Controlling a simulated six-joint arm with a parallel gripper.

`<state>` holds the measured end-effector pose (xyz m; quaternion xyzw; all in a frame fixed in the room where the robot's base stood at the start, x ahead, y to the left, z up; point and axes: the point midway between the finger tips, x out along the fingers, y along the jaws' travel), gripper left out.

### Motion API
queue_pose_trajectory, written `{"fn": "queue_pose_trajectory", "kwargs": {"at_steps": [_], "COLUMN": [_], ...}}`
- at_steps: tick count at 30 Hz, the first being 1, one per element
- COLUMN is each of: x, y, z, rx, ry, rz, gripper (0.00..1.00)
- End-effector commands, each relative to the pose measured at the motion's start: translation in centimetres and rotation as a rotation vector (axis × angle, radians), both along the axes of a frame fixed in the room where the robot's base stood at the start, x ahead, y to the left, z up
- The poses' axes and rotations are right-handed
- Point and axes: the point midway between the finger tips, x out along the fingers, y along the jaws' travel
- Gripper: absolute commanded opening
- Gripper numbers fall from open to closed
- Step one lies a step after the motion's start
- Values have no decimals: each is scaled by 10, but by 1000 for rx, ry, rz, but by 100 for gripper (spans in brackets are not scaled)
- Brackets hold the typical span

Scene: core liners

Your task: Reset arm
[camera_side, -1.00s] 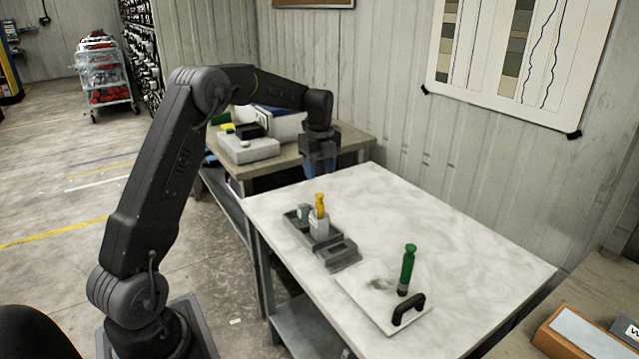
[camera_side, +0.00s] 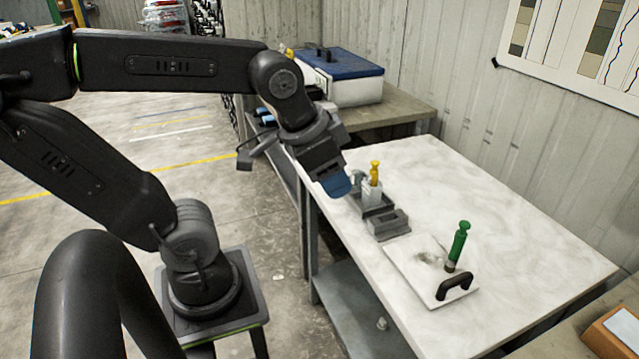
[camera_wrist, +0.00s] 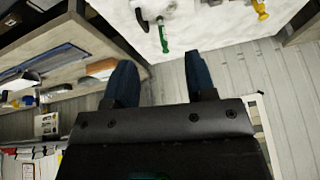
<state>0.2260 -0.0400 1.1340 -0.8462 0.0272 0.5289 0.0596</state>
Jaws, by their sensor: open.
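My gripper (camera_side: 337,186) is above the left edge of the white marbled table, tilted, with blue fingertips. In the wrist view the two blue fingers (camera_wrist: 162,80) are apart with nothing between them. A yellow-topped tool (camera_side: 375,172) stands upright in a grey holder (camera_side: 378,208), close to the right of my gripper in the side view. A green-handled tool (camera_side: 459,243) stands slightly tilted on a white board (camera_side: 420,282) with a black handle (camera_side: 454,286). The green tool (camera_wrist: 163,36) and the yellow one (camera_wrist: 260,9) also show in the wrist view.
A grey block with a recess (camera_side: 389,225) sits between holder and board. A side table (camera_side: 405,108) behind carries a white box with a blue lid (camera_side: 342,66). The right part of the white table (camera_side: 520,215) is clear. A wall stands behind.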

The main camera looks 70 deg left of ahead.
Motion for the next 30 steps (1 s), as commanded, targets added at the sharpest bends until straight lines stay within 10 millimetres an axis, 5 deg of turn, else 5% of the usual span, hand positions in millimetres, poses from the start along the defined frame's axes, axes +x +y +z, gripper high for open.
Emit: {"fn": "queue_pose_trajectory", "kwargs": {"at_steps": [6,30], "x": [-22,-22], "y": [-9,-9], "z": [-12,-12], "rx": [-73,-75], "ry": [-39,-38], "rz": [104,108], "gripper": [51,51]}}
